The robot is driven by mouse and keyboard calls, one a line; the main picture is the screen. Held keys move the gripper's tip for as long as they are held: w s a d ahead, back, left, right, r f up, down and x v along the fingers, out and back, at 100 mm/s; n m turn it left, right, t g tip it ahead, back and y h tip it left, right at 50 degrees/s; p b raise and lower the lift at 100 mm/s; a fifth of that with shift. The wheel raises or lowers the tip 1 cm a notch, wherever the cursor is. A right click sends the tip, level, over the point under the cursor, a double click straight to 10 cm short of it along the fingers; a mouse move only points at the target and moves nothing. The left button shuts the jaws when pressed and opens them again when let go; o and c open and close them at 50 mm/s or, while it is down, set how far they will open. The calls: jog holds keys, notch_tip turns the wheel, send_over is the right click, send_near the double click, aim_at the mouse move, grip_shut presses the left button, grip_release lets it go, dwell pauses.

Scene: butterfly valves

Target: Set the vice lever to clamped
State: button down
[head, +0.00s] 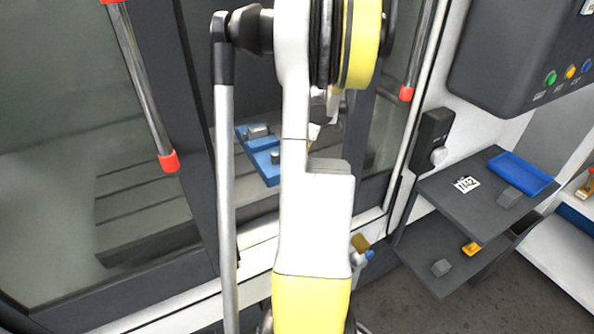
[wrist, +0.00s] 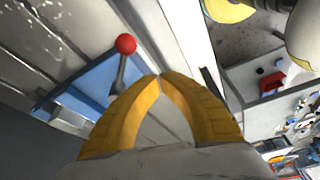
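The blue vice (head: 268,165) sits inside the machine enclosure in the head view, partly hidden by my arm. In the wrist view the blue vice (wrist: 82,90) shows at left, with its lever (wrist: 118,75) standing up and ending in a red ball knob (wrist: 125,44). My gripper (wrist: 160,78) has two yellow fingers whose tips meet, with nothing seen between them. In the picture the tips are just right of and below the red knob, and appear apart from it. In the head view the gripper and the red knob are hidden behind my arm.
Open enclosure doors with metal handles (head: 148,88) flank the opening. A grey block (head: 258,131) is at the vice. To the right are a two-level shelf (head: 440,185) with a blue tray (head: 522,172) and a dark control panel (head: 505,60). The slatted bed beside the vice looks clear.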

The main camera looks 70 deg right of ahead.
jog(key=shift+d+r+p, duration=0.2)
jog(key=shift+d+r, duration=0.1)
jog(key=shift+r, duration=0.55)
jog(key=shift+d+r+p, duration=0.15)
jog(key=shift+d+r, duration=0.1)
jog(key=shift+r, duration=0.65)
jog(key=shift+d+r+p, duration=0.2)
jog(key=shift+d+r, duration=0.1)
jog(key=shift+r, duration=0.55)
